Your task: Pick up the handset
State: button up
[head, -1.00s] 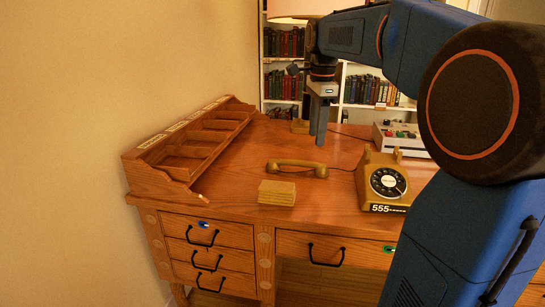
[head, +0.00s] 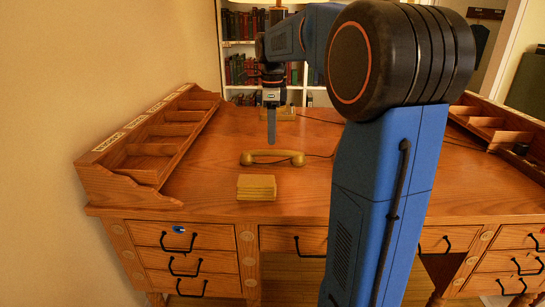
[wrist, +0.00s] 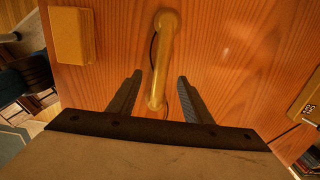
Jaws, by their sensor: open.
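The handset (head: 272,157) is a mustard-yellow telephone receiver lying on the wooden desk (head: 300,195), with a dark cord at its right end. My gripper (head: 271,140) points down just above and behind the handset in the head view. In the wrist view, the handset (wrist: 163,60) runs lengthwise, its near end between the two open fingers of my gripper (wrist: 158,92). The fingers stand apart on either side and hold nothing. I cannot tell the exact height of the fingertips over the handset.
A yellow note block (head: 256,187) lies in front of the handset, also in the wrist view (wrist: 71,35). Wooden organisers stand at the left (head: 150,150) and right (head: 497,128) desk edges. A bookshelf (head: 240,70) is behind. My arm hides the desk's right middle.

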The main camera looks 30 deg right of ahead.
aim_at(273, 149)
jog(key=shift+d+f, duration=0.15)
jog(key=shift+f, duration=3.65)
grip_shut()
